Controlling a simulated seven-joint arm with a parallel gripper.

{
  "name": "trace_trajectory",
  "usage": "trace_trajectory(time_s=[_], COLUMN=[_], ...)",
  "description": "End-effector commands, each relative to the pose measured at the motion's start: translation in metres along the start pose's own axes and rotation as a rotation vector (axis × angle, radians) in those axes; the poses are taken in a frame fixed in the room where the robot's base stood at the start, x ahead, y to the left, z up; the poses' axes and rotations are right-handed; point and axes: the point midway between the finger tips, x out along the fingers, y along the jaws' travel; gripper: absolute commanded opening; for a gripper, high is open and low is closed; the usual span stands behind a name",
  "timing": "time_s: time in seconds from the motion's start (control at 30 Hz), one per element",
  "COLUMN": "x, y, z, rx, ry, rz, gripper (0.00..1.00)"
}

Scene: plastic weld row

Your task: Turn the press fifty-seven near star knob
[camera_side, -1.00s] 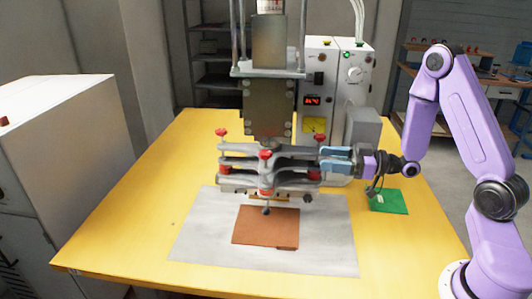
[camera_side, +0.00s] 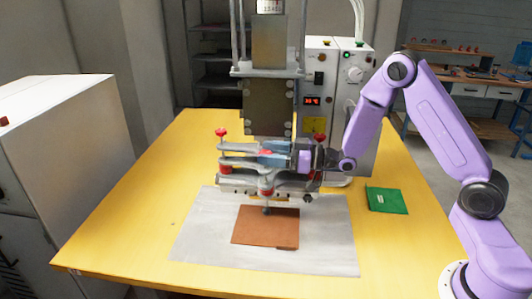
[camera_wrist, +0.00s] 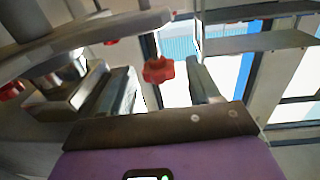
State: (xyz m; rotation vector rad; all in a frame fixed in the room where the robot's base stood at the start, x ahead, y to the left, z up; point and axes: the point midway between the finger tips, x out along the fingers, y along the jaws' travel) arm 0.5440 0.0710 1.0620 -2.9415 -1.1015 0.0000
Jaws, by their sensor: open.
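The press (camera_side: 268,108) stands on the yellow table with its grey clamp head low over a brown sheet (camera_side: 262,226). A small red star knob (camera_side: 265,153) shows at the front middle of the head, beside my blue fingertips. My gripper (camera_side: 262,156) reaches in from the right and is open. In the wrist view, a red star knob (camera_wrist: 158,70) lies between the two open fingers (camera_wrist: 163,78), closer to the left one. I cannot tell whether either finger touches it.
Another red star knob (camera_side: 221,132) stands at the left of the head. Grey arms of the head lie close around my gripper. A control box (camera_side: 320,75) is behind. A green pad (camera_side: 386,200) lies on the right; the table's left side is clear.

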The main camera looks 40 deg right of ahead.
Motion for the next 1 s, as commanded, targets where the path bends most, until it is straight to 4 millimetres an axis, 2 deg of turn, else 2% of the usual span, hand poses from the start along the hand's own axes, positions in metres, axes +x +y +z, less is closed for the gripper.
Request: trace_trajectory(time_s=[0.17,0.47,0.57,0.6,0.63,1.0], x=[0.0123,0.0140,0.0138,0.0138,0.0137,0.0145], y=[-0.0008,-0.0004,-0.0004,-0.0004,-0.0004,0.0008], z=[0.0000,0.0000,0.0000,0.0000,0.0000,-0.0009], rx=[0.000,0.000,0.000,0.000,0.000,0.000], ry=[0.000,0.000,0.000,0.000,0.000,0.004], rz=[-0.001,0.000,0.000,0.000,0.000,-0.084], gripper=[0.62,0.62,0.33,0.20,0.12,0.12])
